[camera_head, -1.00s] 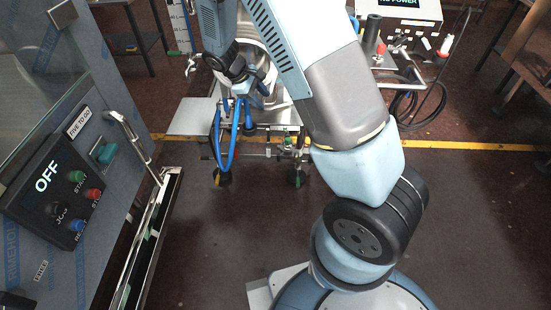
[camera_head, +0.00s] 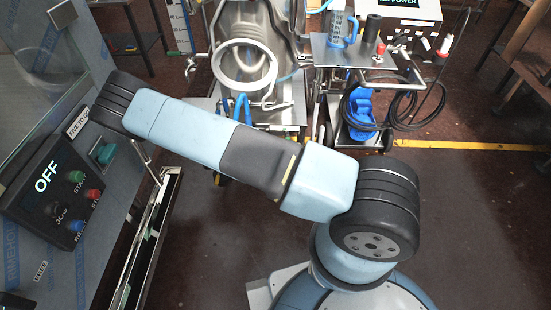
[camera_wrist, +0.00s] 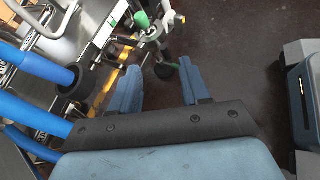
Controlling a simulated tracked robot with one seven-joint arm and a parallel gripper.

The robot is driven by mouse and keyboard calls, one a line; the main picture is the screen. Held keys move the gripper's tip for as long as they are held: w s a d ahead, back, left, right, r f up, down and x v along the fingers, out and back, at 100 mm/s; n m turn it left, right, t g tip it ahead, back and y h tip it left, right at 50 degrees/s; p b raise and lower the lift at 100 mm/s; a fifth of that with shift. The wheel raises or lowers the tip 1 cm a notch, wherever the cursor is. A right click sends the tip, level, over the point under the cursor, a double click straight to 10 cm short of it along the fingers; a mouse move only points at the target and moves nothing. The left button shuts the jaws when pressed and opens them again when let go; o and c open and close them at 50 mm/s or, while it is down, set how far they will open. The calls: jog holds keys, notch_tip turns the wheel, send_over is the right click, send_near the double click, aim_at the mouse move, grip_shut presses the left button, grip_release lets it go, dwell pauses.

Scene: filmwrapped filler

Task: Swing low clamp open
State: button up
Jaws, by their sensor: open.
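In the wrist view my gripper (camera_wrist: 160,67) is open, with two blue fingers apart and nothing between them. Beyond the fingertips, at top centre, is a cluster of metal pipe fittings (camera_wrist: 150,32) with a green cap (camera_wrist: 141,18). In the head view my arm covers the low fittings, and my gripper does not show.
Blue hoses (camera_wrist: 35,68) run close at the left of the wrist view. In the head view a control panel reading OFF (camera_head: 55,185) stands at left, with a metal rail (camera_head: 150,235) beside it. A cart with black cables (camera_head: 400,105) stands at right. The floor front right is clear.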

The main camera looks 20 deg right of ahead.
notch_tip(320, 180, down, 8)
jog(key=d+r+n+t, duration=0.1)
jog(key=n+t, duration=0.1)
jog(key=n, duration=0.2)
jog(key=shift+h, duration=0.3)
jog(key=x, duration=1.3)
jog(key=shift+s+d+f, duration=0.2)
jog(key=shift+d+f, duration=0.05)
jog(key=shift+d, duration=0.1)
grip_shut()
